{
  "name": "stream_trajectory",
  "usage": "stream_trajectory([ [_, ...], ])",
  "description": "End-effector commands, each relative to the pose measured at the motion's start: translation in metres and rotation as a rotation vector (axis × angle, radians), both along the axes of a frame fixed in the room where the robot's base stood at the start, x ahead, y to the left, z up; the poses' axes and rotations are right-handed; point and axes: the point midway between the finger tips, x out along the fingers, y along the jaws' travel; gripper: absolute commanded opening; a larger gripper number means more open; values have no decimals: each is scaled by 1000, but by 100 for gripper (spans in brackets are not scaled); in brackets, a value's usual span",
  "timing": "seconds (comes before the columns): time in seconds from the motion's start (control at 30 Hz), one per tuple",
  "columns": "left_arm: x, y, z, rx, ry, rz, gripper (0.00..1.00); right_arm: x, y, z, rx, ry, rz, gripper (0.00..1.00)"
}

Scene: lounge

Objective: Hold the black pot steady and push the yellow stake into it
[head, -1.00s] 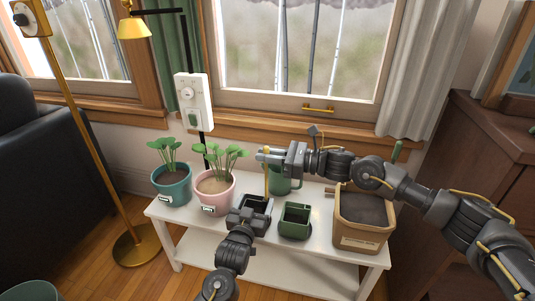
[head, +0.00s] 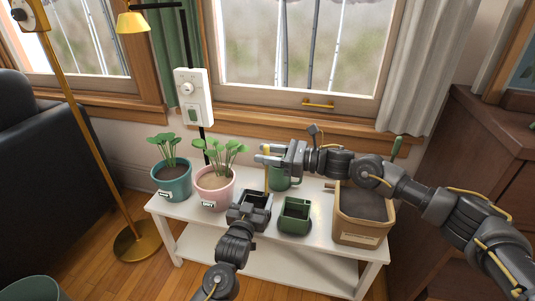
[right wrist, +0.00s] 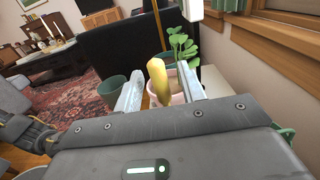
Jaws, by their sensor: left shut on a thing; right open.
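The small black pot (head: 262,199) stands on the white table. My left gripper (head: 248,212) is shut on its near side. The thin yellow stake (head: 267,178) stands upright over the black pot, its lower end at the pot opening; how deep it sits I cannot tell. My right gripper (head: 262,153) is open at the stake's top, coming from the right. In the right wrist view the yellow stake (right wrist: 158,82) shows between the two spread fingers (right wrist: 160,88), with gaps on both sides.
A teal pot (head: 173,184) and a pink pot (head: 214,191) with seedlings stand at left on the white table (head: 200,226). A green square pot (head: 294,216) and a tan soil bin (head: 361,232) stand at right. A green mug (head: 283,182) is behind my right gripper.

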Motion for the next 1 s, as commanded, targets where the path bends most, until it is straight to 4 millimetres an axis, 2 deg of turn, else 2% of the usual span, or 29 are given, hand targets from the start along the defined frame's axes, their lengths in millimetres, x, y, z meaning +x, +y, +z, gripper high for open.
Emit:
stream_trajectory([
  [0.17, 0, 0, 0, 0, 0, 0, 52, -4, -16, 0, -1, 0, -2, 40],
  [0.4, 0, 0, 0, 0, 0, 0, 52, -20, -64, -1, -2, 2, -3, 40],
  [0.6, 0, 0, 0, 0, 0, 0, 52, -31, -97, 0, -1, 1, -2, 40],
  [0.8, 0, 0, 0, 0, 0, 0, 52, -36, -112, 0, 0, 1, -1, 40],
  [1.0, 0, 0, 0, 0, 0, 0, 52, -37, -114, 1, 0, 1, 0, 40],
])
